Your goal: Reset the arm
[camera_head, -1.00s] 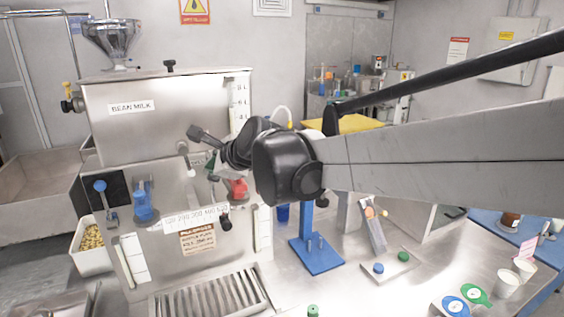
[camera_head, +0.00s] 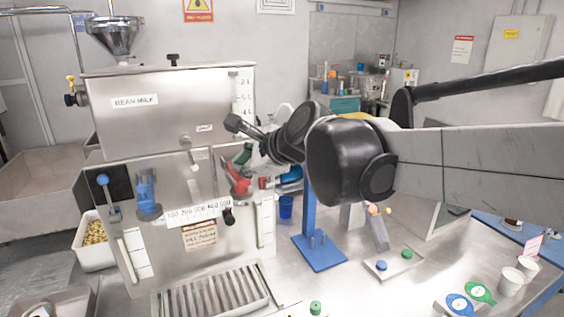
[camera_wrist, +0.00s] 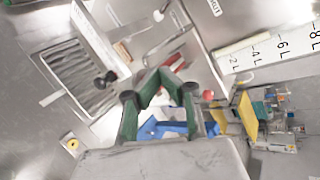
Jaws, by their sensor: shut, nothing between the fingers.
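My gripper (camera_head: 243,156) shows as a small green part below my black wrist joints, beside the right end of the bean milk machine (camera_head: 155,115). It looks clear of the machine and is partly hidden by my arm. In the wrist view my gripper's green fingers (camera_wrist: 162,82) meet at their tips, shut and empty. A red handle (camera_head: 238,180) sits on the machine just below the gripper in the head view. I cannot tell the exact gap between them.
A blue stand (camera_head: 318,255) rises from the counter under my arm. A drain grate (camera_head: 210,292) lies in front of the machine. White cups (camera_head: 512,280) stand at the right. A panel with a blue button (camera_head: 382,265) and a green button (camera_head: 407,254) lies between.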

